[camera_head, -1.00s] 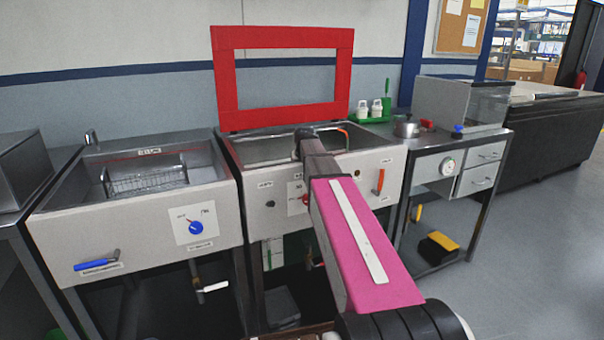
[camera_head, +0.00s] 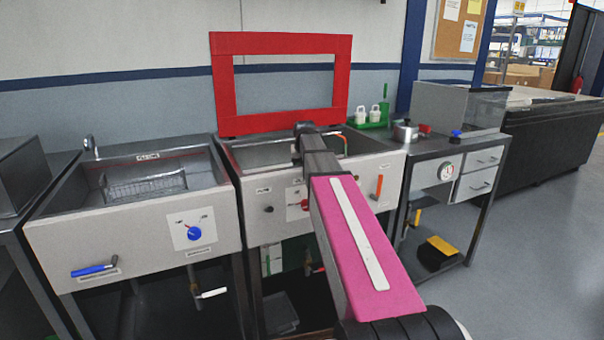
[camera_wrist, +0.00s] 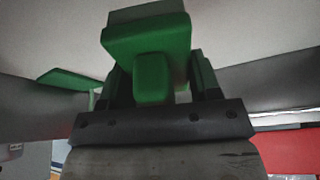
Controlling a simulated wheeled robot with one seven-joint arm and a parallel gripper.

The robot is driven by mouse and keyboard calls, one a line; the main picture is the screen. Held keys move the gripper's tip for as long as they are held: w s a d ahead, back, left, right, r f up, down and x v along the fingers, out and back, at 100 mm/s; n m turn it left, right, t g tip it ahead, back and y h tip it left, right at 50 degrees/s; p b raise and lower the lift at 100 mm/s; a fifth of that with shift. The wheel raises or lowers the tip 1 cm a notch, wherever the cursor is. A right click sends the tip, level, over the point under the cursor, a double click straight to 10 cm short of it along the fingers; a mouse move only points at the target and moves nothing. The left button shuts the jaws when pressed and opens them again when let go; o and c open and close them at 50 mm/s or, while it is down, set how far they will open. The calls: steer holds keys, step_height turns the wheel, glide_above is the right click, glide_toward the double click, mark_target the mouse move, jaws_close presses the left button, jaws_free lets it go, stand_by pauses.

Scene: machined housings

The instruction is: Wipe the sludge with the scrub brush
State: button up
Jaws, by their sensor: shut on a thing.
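In the wrist view my gripper (camera_wrist: 160,80) is shut on a green block-like thing, which I take to be the scrub brush (camera_wrist: 148,38). Its bristles cannot be made out. A thin green piece (camera_wrist: 72,80) shows to the left; I cannot tell what it belongs to. In the head view my arm reaches over the front of the middle basin (camera_head: 262,152), and my gripper is hidden behind the arm's end. No sludge can be made out in either view.
A red frame-shaped lid (camera_head: 226,85) stands upright behind the middle basin. A left sink (camera_head: 110,222) holds a wire basket (camera_head: 146,185). A right bench (camera_head: 424,160) carries a pot (camera_head: 404,131) and a green tray with bottles (camera_head: 368,122). The floor at right is clear.

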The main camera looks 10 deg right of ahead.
steer(key=s+g, duration=0.1)
steer(key=s, duration=0.2)
steer(key=shift+s+r, duration=0.15)
steer(key=shift+s, duration=0.05)
steer(key=shift+a+r, duration=0.1)
steer(key=shift+r, duration=1.05)
steer(key=shift+s+r, duration=0.1)
steer(key=shift+r, duration=0.4)
steer(key=shift+w, duration=0.5)
